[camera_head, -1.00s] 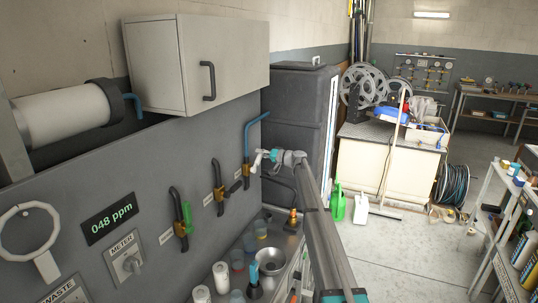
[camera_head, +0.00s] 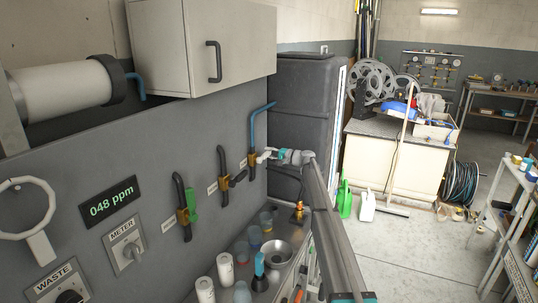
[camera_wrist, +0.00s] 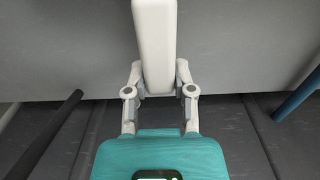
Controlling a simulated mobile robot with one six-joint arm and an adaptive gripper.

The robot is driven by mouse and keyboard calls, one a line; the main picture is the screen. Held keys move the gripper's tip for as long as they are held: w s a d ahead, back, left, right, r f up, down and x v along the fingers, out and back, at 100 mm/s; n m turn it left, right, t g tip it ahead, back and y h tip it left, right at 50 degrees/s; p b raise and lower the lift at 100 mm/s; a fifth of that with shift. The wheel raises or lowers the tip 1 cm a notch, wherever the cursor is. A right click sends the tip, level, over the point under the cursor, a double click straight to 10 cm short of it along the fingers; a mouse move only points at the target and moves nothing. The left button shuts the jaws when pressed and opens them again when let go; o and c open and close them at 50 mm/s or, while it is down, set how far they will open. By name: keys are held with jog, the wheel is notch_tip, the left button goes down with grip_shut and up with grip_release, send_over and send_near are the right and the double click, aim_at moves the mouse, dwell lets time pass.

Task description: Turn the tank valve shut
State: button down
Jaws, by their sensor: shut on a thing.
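My gripper (camera_head: 268,156) is at the farthest valve (camera_head: 252,160) on the grey panel, the one on the blue pipe (camera_head: 255,128). In the wrist view my gripper (camera_wrist: 158,82) has its two grey fingers closed on either side of a white bar-shaped lever (camera_wrist: 155,40). The lever stands out from the panel and its end lies between the fingertips. The valve's body is hidden in the wrist view. In the head view the white lever is small and partly covered by the fingers, so its exact angle is hard to tell.
Nearer along the panel are a valve with a black lever (camera_head: 237,178) and one with a green lever (camera_head: 193,203). A display (camera_head: 110,203) reads 048 ppm. Cups and a metal bowl (camera_head: 275,256) stand on the shelf below. A dark tall cabinet (camera_head: 300,110) stands beyond.

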jog(key=shift+s+d+f, duration=0.1)
jog(key=shift+d, duration=0.05)
jog(key=c, duration=0.6)
grip_release()
jog(key=shift+o, duration=0.8)
jog(key=v, duration=1.1)
jog(key=shift+s+d, duration=0.2)
jog(key=shift+d, duration=0.15)
